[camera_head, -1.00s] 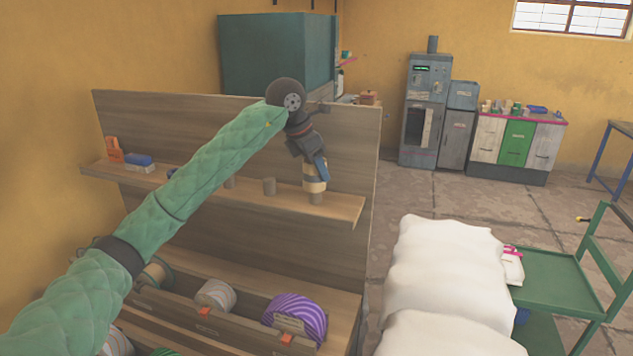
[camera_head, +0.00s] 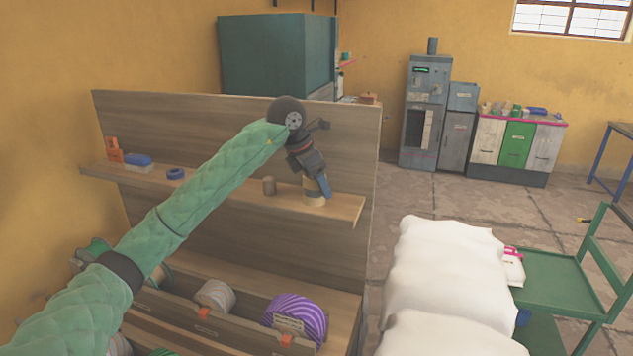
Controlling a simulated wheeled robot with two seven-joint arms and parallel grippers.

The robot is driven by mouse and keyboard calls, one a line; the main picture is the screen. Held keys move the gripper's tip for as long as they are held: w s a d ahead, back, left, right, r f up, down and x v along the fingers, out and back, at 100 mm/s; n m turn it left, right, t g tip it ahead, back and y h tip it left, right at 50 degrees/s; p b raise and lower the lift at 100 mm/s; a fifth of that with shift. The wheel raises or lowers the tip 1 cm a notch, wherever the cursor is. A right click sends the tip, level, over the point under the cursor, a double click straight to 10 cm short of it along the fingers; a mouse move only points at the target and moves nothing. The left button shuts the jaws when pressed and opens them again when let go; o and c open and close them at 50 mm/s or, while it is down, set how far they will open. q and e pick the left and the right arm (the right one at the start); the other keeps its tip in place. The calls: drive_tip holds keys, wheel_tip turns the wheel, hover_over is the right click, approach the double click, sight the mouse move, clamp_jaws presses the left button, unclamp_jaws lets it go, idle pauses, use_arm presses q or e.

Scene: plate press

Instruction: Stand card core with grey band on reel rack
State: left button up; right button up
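The card core (camera_head: 313,198) is a short tan cylinder at the right end of the reel rack's shelf (camera_head: 343,210). It stands about upright where a short peg showed before, and that peg is now hidden, so the core seems to sit over it. The grey band is mostly hidden by the gripper. My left gripper (camera_head: 318,184) reaches down from above and is shut on the core, with one blue-grey finger in front of it. Another bare wooden peg (camera_head: 269,186) stands to the left on the shelf. My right gripper is out of view.
On the shelf's left lie an orange item (camera_head: 114,150), a blue-and-white block (camera_head: 139,161) and a blue ring (camera_head: 175,173). Below, a trough holds a purple striped roll (camera_head: 296,316) and a pale spool (camera_head: 215,295). White sacks (camera_head: 447,270) and a green cart (camera_head: 560,283) stand to the right.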

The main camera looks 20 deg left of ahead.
use_arm(q)
drive_tip(key=shift+r, duration=0.2)
drive_tip(key=p+v, duration=0.2)
drive_tip(key=v, duration=1)
drive_tip(key=shift+p, duration=0.3)
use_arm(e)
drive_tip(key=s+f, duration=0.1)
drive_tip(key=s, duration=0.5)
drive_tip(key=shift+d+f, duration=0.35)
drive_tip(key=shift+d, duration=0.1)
